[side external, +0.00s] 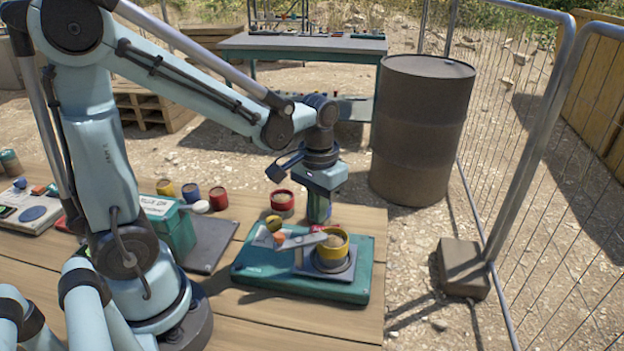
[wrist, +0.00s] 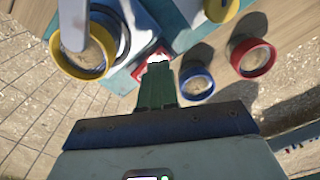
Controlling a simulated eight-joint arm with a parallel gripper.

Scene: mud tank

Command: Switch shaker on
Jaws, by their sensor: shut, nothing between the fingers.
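The shaker is a teal base (side external: 255,270) on the wooden table, with a raised grey platform and a yellow cup (side external: 333,252) of brownish material on it. The cup also shows in the wrist view (wrist: 75,67), at upper left. A red switch with a white middle (wrist: 150,66) sits on the teal base, just beyond my fingertips. My gripper (side external: 318,222) points down behind the yellow cup, shut and empty. In the wrist view its teal fingers (wrist: 157,68) are together at the switch's near edge and hide part of it. I cannot tell whether they touch it.
A red cup (side external: 282,201) stands behind the shaker. A blue cup (wrist: 197,83) stands close right of my fingers. A teal box (side external: 175,228) and several cans are at left. A rusty drum (side external: 420,130) and wire fence (side external: 535,150) stand beyond the table.

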